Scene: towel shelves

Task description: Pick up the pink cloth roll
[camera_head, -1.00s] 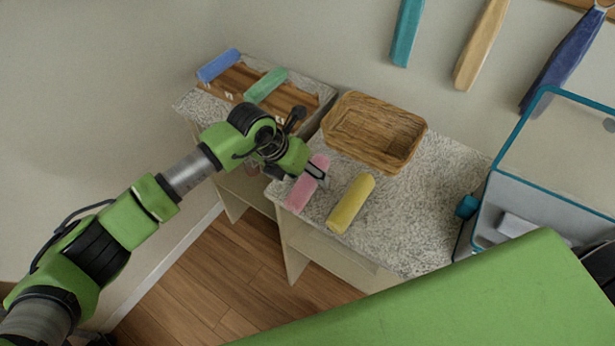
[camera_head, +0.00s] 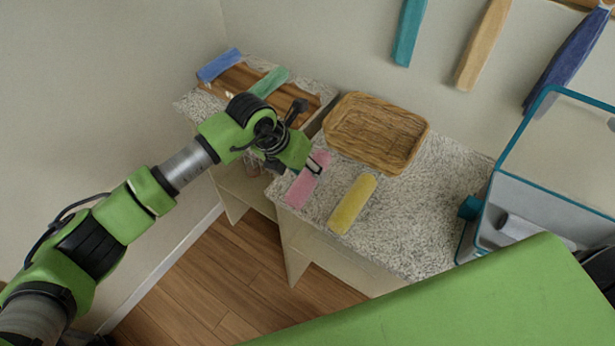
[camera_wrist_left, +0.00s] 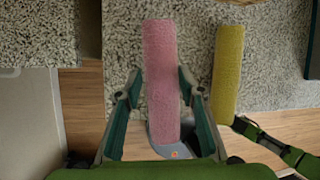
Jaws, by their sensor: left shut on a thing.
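The pink cloth roll (camera_head: 303,188) lies on the speckled counter (camera_head: 405,215), close to its front left edge. My left gripper (camera_head: 314,168) is at the roll, its fingers around it. In the left wrist view the pink roll (camera_wrist_left: 161,75) stands lengthwise between the two fingers of the left gripper (camera_wrist_left: 160,88). The gripper is shut on the roll, which appears to be still at counter level.
A yellow roll (camera_head: 352,204) lies just right of the pink one. A wicker basket (camera_head: 375,132) stands behind them. Blue (camera_head: 219,65) and green (camera_head: 269,82) rolls lie on a wooden rack at the back left. A teal-framed clear box (camera_head: 480,215) is at right.

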